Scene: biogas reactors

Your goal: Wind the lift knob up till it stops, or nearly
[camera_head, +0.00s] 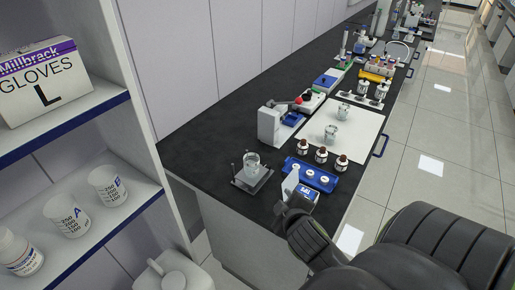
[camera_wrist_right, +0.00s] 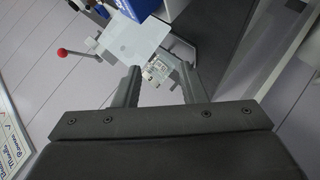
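A small grey stand (camera_head: 250,187) with thin upright posts is at the near left of the bench and holds a glass beaker (camera_head: 253,163). It may be the lift; I cannot make out its knob in the head view. My right gripper (camera_head: 281,207) is low at the bench's near edge, right of the stand. In the right wrist view its two fingers (camera_wrist_right: 159,84) are apart, with a small metallic part (camera_wrist_right: 158,71) showing beyond the gap. I cannot tell whether that part is the knob. My left gripper is not in view.
A white and blue box (camera_head: 292,184) and a blue tray (camera_head: 322,174) are close to my right gripper. Brown bottles (camera_head: 321,155) and a white mat (camera_head: 358,125) lie beyond. A red-ball lever (camera_wrist_right: 62,52) shows in the wrist view. Shelves (camera_head: 100,120) stand at left.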

